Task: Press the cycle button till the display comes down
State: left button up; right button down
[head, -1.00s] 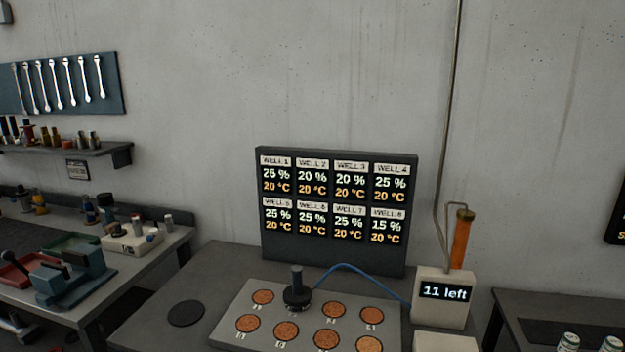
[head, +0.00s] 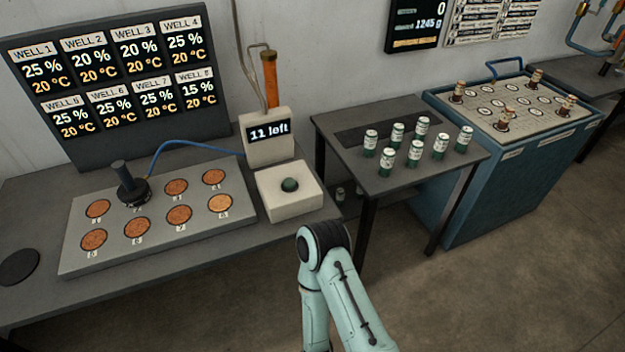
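A dark green round button (head: 289,184) sits on top of a cream box (head: 291,203) at the right end of the bench. Behind it stands a cream unit whose small display (head: 268,132) reads "11 left". An orange cylinder (head: 270,78) rises from that unit. One of my arms, pale green with a dark joint, comes up from the bottom, in front of and below the button box. Its gripper cannot be made out. My other gripper is not in view.
A grey plate (head: 150,254) with copper wells and a black plunger (head: 128,181) lies left of the button. A well readings board (head: 120,82) stands behind. At right are a table with several green-white cans (head: 397,134) and a teal chest (head: 480,185). Floor is clear at lower right.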

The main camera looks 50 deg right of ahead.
aim_at(289, 182)
jog(key=z, duration=1.35)
jog(key=i+l, duration=0.6)
jog(key=l, duration=0.15)
